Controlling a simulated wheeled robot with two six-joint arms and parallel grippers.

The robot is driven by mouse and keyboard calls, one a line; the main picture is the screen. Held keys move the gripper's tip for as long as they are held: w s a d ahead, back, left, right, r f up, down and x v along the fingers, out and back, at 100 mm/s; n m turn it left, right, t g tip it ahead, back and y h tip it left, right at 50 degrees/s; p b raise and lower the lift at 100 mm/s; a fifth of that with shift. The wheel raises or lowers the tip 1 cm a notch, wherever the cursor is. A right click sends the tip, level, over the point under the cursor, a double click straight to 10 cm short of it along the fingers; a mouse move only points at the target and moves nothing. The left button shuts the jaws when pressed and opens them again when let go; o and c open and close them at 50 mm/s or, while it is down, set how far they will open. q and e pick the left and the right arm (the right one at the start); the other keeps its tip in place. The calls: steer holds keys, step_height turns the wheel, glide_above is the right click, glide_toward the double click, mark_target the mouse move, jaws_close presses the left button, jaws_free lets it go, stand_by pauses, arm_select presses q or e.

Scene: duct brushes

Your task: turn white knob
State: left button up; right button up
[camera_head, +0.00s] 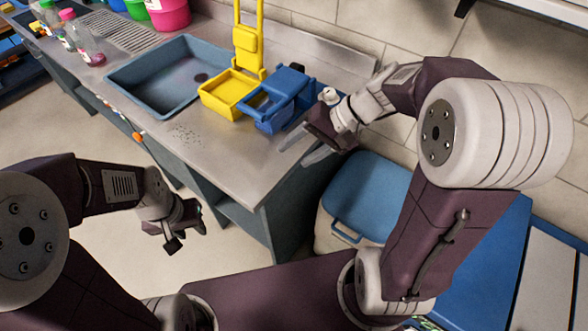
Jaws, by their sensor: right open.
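A row of small knobs runs along the counter's front edge below the sink. An orange-red knob (137,136) is the clearest; smaller pale and reddish ones (112,112) sit further left, too small to tell which is plain white. My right gripper (305,147) is open and empty, its two grey fingers over the counter's right end, beside the blue bucket and away from the knobs. My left gripper (176,233) hangs over the floor in front of the counter, below and right of the orange-red knob. It touches nothing that I can see; its jaw gap is unclear.
A blue-grey sink (125,78) is set in the metal counter (215,160). A yellow wringer bucket (228,93) and a blue one (274,122) stand right of it. A blue-lidded bin (368,190) stands at the counter's right end. Bottles (85,45) and tubs (168,12) stand far left.

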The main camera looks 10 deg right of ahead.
arm_select(q)
steer(key=shift+s, duration=0.5)
arm_select(e)
steer(key=s, duration=0.1)
steer(key=s+a+m, duration=0.1)
steer(key=s+a, duration=0.1)
steer(key=shift+a+f+m, duration=0.2)
steer(key=shift+f+m, duration=0.05)
steer(key=shift+m, duration=0.15)
steer(key=s+a+r+n+g+h+p, duration=0.1)
steer(key=s+r+n+g+p, duration=0.1)
steer(key=s+p, duration=0.35)
arm_select(q)
step_height(320, 180, up, 7)
steer(key=p, duration=0.1)
steer(key=shift+f, duration=0.2)
arm_select(e)
steer(key=d+f+n+t+h, duration=0.1)
steer(key=d+f+n+h, duration=0.2)
steer(key=d+f+h, duration=0.3)
steer(key=d+f, duration=0.1)
steer(key=d, duration=0.3)
steer(key=shift+s+d+n, duration=0.2)
steer(key=shift+s+n, duration=0.1)
steer(key=shift+s, duration=0.05)
steer(key=shift+f, duration=0.1)
